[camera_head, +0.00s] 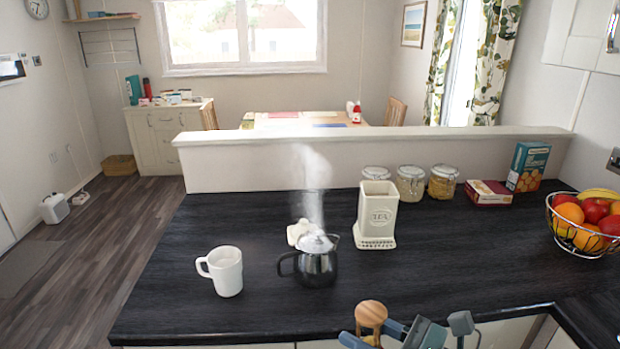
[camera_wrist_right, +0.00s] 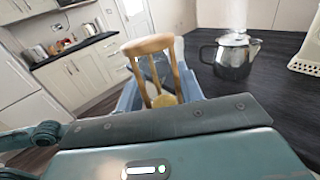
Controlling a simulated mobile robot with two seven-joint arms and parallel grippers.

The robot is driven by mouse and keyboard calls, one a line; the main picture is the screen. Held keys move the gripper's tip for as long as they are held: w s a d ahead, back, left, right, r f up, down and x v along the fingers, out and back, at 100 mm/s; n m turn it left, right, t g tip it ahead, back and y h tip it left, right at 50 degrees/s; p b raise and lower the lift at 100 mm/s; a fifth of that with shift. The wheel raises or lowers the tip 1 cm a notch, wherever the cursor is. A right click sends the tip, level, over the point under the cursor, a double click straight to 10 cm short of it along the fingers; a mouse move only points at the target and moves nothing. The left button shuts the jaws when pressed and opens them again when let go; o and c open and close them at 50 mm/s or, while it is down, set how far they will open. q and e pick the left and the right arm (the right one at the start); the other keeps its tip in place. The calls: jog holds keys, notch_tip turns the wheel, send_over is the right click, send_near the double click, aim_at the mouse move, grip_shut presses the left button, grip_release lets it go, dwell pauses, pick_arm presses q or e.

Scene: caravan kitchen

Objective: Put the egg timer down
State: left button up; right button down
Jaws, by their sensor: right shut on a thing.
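The egg timer (camera_head: 370,313), a small wooden-framed sand timer, is at the bottom of the head view, in front of the counter's near edge. Its round wooden cap shows there; its lower part is hidden by the gripper. In the right wrist view the egg timer (camera_wrist_right: 148,47) shows wooden posts and yellowish sand in the glass. My right gripper (camera_head: 376,334) is shut on it, and its fingers (camera_wrist_right: 158,98) stand on both sides of the timer. My left gripper is not in view.
The dark counter (camera_head: 440,285) has free room at front right. A steaming metal teapot (camera_head: 316,268), a white mug (camera_head: 226,272) and a cream tea canister (camera_head: 377,212) stand on it. Jars (camera_head: 410,184) and boxes (camera_head: 527,167) line the back. A fruit basket (camera_head: 586,240) stands right.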

jog(key=s+d+f+m+t+h, duration=0.1)
jog(key=d+f+m+t+h, duration=0.15)
jog(key=d+m+h, duration=0.35)
jog(key=s+d+f+m+t+h, duration=0.2)
jog(key=d+t+h, duration=0.2)
jog(key=d, duration=0.4)
notch_tip(320, 180, up, 8)
jog(key=w+a+m+h, duration=0.1)
jog(key=a+m+h, duration=0.1)
jog(key=h, duration=0.2)
jog(key=shift+a+m+t+h, duration=0.3)
jog(key=shift+a+m+t, duration=0.1)
jog(key=shift+t, duration=0.05)
jog(key=shift+f, duration=0.1)
